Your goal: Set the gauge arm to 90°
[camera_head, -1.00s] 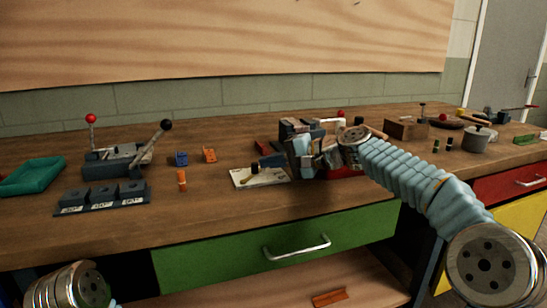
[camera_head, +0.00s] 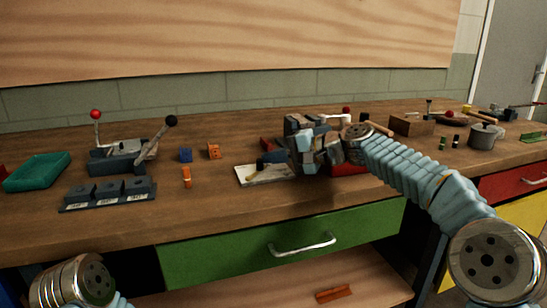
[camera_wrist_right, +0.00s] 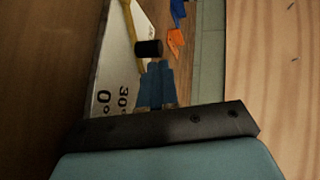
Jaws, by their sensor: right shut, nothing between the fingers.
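The gauge is a white plate (camera_head: 280,176) lying on the bench in the middle of the head view. In the right wrist view, its plate (camera_wrist_right: 112,70) shows the marks 0 and 30. A yellow gauge arm (camera_wrist_right: 128,18) crosses it and carries a black knob (camera_wrist_right: 148,48). The knob also shows in the head view (camera_head: 260,164). My right gripper (camera_head: 279,158) is shut and empty, just right of the knob. In the wrist view its blue fingertips (camera_wrist_right: 157,80) are close to the knob; whether they touch it I cannot tell. My left gripper is out of view.
Left of the gauge stand an orange block (camera_head: 214,151), a blue block (camera_head: 185,155) and an orange piece (camera_head: 186,177). A lever device (camera_head: 118,158), a dark labelled block (camera_head: 110,190) and a green tray (camera_head: 38,171) are farther left. A wooden box (camera_head: 412,125) stands right.

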